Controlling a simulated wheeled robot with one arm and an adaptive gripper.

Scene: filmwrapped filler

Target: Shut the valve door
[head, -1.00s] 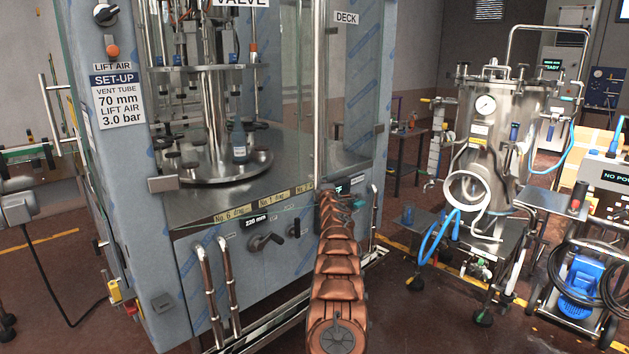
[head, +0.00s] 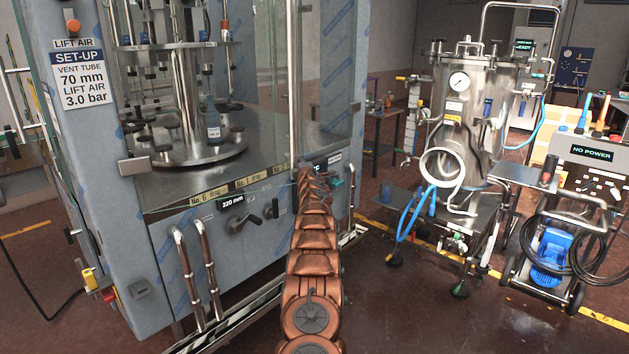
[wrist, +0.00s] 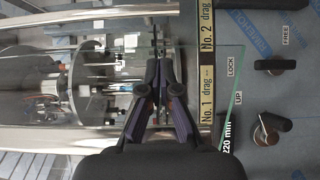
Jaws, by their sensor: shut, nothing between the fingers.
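The valve door is the clear glass panel on the front of the blue-wrapped machine; its thin lower edge (head: 225,192) crosses just below the yellow label strip. In the wrist view a greenish glass edge (wrist: 236,105) runs slantwise past the strip, out of line with it, so the panel looks ajar; how far is hard to tell. My gripper (wrist: 158,62) is shut and empty, its fingertips in front of the glass beside the strip. In the head view my arm reaches the machine front by the upright post, and the fingers are hidden. Contact with the glass cannot be told.
Black turn handles (head: 262,216) and paired steel tube rails (head: 200,275) stick out of the machine's front. A steel pressure vessel (head: 470,120) with blue hoses and a blue-motored cart (head: 552,262) stand at right. Open floor (head: 400,310) lies between.

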